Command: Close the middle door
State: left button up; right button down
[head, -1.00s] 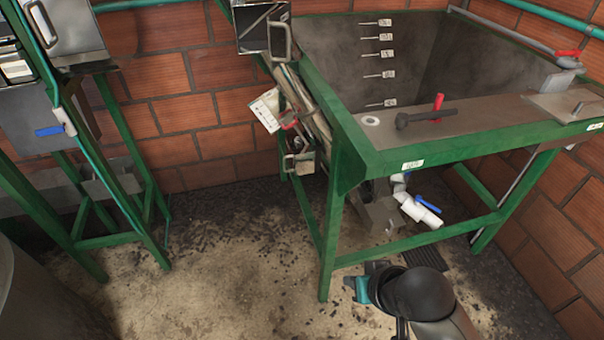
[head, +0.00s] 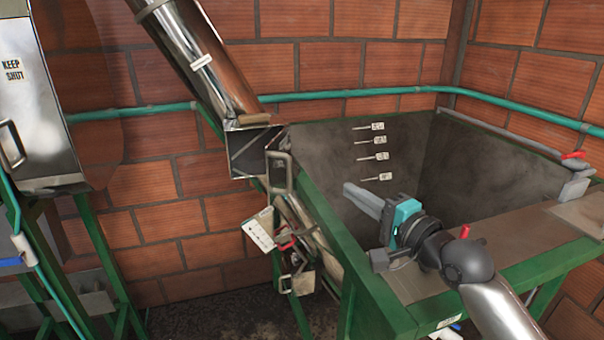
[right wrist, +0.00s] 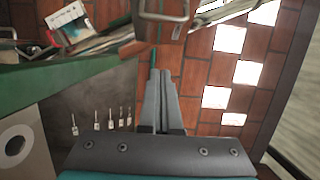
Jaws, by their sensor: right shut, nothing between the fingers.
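A small metal door with a loop handle (head: 280,173) stands at the lower end of the slanted steel elevator tube, beside a dark box-shaped opening (head: 252,150). It appears swung open. Which door the task calls middle is not labelled. A loop handle (right wrist: 163,12) also shows at the top of the right wrist view. A lower handled metal box (head: 297,280) hangs below, and a tall steel door marked KEEP SHUT (head: 30,95) is at the left. My right gripper (head: 362,198) is shut and empty over the tank, right of the handled door and apart from it. My left gripper is out of view.
The green-framed tank (head: 395,282) has tags on its inner wall and a red-handled lever (head: 464,231) on its near ledge. The slanted steel tube (head: 190,55) rises to the upper left. A teal pipe (head: 330,95) runs along the brick wall.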

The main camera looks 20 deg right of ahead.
aim_at(289, 163)
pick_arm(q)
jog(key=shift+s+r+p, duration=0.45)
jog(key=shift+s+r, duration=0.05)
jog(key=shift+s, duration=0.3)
pick_arm(e)
jog(key=w+a, duration=0.7)
jog(key=w, duration=0.1)
jog(key=shift+w, duration=0.25)
